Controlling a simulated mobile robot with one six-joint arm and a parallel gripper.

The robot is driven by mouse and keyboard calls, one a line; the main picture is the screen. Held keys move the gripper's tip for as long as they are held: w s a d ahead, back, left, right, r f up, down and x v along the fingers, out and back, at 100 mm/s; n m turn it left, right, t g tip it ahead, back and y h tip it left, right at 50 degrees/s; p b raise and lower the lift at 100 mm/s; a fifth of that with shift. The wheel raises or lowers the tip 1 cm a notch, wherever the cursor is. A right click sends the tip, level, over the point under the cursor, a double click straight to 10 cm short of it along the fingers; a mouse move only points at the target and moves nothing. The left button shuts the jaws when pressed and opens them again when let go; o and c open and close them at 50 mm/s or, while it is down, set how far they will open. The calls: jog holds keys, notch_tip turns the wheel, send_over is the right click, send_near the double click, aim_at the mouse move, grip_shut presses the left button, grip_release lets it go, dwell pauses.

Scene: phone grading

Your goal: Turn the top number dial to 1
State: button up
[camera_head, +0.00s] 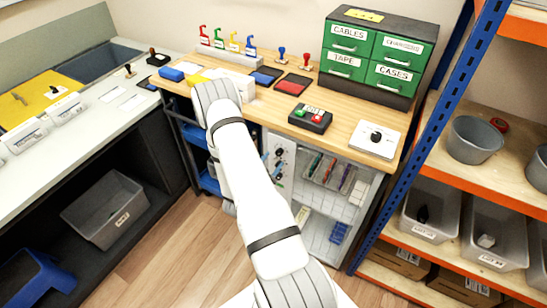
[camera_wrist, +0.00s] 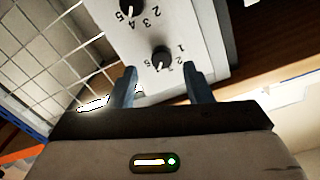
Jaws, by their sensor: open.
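A white panel (camera_wrist: 185,30) with black round dials and printed numbers fills the upper middle of the wrist view, its numbers upside down there. One dial (camera_wrist: 160,58) lies just beyond and between my fingertips. A second dial (camera_wrist: 128,9) is at the picture's top edge, partly cut off. Which number the nearer dial points to is too small to tell. My gripper (camera_wrist: 162,74) is open, one finger to each side of the nearer dial; contact is not clear. In the head view the dial panel (camera_head: 285,149) shows beside my arm, which hides my gripper.
The panel is under the wooden worktop (camera_head: 340,117), beside a white wire grid (camera_wrist: 50,50) and a rack of pens (camera_head: 330,172). A blue post (camera_head: 420,130) and a shelf with grey bins (camera_head: 430,212) stand right. Open floor (camera_head: 170,260) lies left of my arm.

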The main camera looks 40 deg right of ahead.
aim_at(279, 152)
jog(key=shift+x, duration=1.3)
jog(key=shift+c, duration=0.6)
